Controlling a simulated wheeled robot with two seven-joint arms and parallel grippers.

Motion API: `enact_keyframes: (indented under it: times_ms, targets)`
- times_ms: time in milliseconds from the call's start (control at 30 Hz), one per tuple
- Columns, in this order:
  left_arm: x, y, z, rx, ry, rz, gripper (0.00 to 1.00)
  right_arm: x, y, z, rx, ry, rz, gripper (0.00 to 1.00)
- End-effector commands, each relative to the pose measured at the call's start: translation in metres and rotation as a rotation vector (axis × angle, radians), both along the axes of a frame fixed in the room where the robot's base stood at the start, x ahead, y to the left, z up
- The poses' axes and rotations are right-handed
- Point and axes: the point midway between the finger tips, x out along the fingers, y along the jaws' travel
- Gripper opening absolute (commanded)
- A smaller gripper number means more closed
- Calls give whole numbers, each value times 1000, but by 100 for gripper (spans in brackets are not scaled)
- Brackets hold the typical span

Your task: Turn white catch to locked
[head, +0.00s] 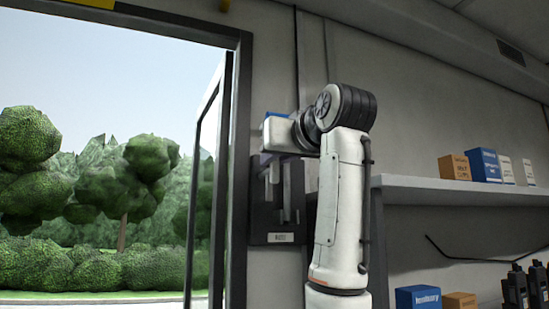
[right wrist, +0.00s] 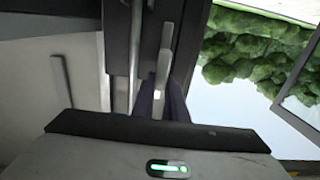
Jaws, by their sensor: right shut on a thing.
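A dark catch plate (head: 262,222) with a small label is fixed to the wall beside the door frame. The white catch (right wrist: 164,68) shows as a pale upright lever between my fingers in the right wrist view. My right gripper (head: 272,160) is at the upper part of the plate in the head view. Its fingers (right wrist: 160,103) are shut on the catch in the right wrist view. My gripper body and arm hide part of the plate, and I cannot read the catch's setting. My left gripper is not in view.
A door frame (head: 240,130) and a swung-open glazed panel (head: 205,190) stand just left of the plate, with trees outside. A shelf (head: 450,190) with several boxes is on the right. Radios (head: 515,290) and a blue box (head: 418,298) are below it.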

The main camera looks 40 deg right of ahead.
Motion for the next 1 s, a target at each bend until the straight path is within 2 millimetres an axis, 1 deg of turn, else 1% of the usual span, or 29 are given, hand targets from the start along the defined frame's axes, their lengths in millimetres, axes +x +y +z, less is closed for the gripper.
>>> enact_keyframes:
  times_ms: [167, 367, 1000]
  targets:
    - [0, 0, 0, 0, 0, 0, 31, 0, 1, 0, -34, 7, -1, 0]
    - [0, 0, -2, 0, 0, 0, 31, 0, 3, 0, -134, 31, -2, 0]
    - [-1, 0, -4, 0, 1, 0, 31, 3, 15, -5, -707, 169, -3, 0]
